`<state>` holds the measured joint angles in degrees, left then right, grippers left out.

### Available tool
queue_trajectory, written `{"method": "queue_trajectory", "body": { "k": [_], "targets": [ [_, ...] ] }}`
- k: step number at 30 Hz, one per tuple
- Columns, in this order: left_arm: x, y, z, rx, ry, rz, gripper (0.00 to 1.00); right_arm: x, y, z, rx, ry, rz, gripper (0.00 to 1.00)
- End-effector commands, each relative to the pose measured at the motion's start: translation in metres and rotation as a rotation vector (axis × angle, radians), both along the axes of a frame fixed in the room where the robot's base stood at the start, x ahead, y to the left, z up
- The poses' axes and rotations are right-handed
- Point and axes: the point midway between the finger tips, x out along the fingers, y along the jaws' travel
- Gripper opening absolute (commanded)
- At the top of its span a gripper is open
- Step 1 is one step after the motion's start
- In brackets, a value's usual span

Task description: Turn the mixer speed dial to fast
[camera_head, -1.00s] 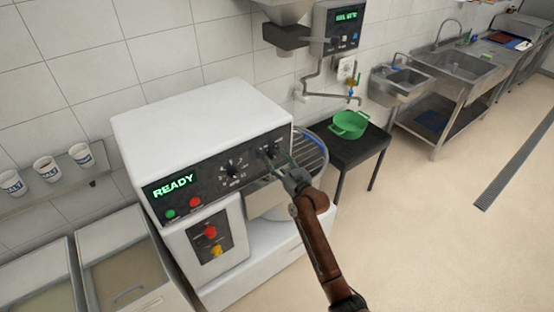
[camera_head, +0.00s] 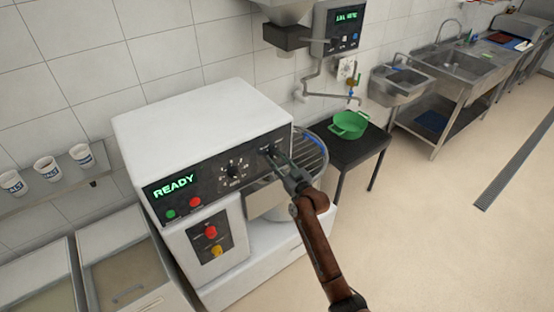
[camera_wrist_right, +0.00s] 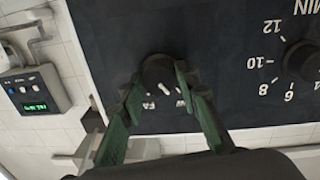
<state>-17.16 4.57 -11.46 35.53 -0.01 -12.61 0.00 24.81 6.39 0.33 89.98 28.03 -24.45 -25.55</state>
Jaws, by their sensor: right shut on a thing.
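The white mixer (camera_head: 200,112) has a dark control panel with a lit green READY display (camera_head: 174,187). The black speed dial (camera_wrist_right: 158,72) is at the panel's right end, and its lettering is partly covered by my fingers. My right gripper (camera_head: 272,153) reaches the dial from the front right. In the right wrist view its two green fingers (camera_wrist_right: 158,84) are shut on the dial, one on each side. Which way the dial points is hard to tell. My left gripper is not in view.
A second numbered dial (camera_head: 233,172), marked MIN, sits left of the speed dial. Red and green buttons (camera_head: 182,208) are below the display. A bowl guard (camera_head: 312,150) and a black table with a green pot (camera_head: 349,125) stand to the right. Open floor lies further right.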

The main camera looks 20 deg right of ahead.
Motion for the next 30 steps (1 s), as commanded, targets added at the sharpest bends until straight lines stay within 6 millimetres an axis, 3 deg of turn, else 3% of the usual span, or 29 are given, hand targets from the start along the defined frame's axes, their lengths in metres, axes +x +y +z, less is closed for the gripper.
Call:
{"method": "queue_trajectory", "body": {
  "k": [8, 30],
  "targets": [
    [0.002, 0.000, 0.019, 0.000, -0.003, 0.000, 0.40, 0.000, 0.000, 0.003, 0.154, 0.058, 0.000, 0.05],
    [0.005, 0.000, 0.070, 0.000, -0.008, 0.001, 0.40, 0.001, -0.002, 0.005, 0.805, 0.290, 0.000, 0.05]
  ]
}}
